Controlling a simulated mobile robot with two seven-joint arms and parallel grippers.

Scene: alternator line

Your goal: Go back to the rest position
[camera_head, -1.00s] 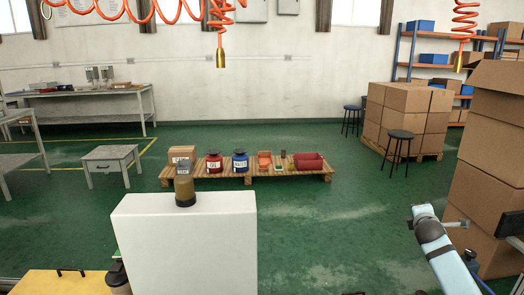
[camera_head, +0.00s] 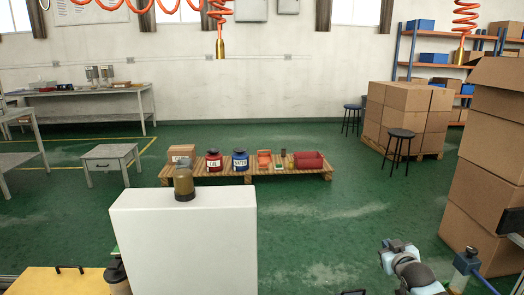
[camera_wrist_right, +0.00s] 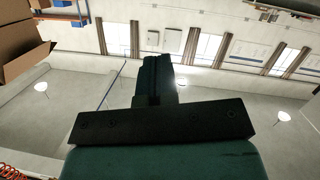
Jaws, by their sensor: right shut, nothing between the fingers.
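My right arm (camera_head: 408,270) rises into the lower right of the head view, close to me, over the green floor. Its fingers are hard to make out there. In the right wrist view my right gripper (camera_wrist_right: 155,68) is a dark body with a black crossbar, and its fingers are together with nothing between them. It points up the picture toward the wall and windows. My left gripper is not in view.
Stacked cardboard boxes (camera_head: 487,155) stand close on the right. A low pallet (camera_head: 316,176) holds containers. The green floor between is clear.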

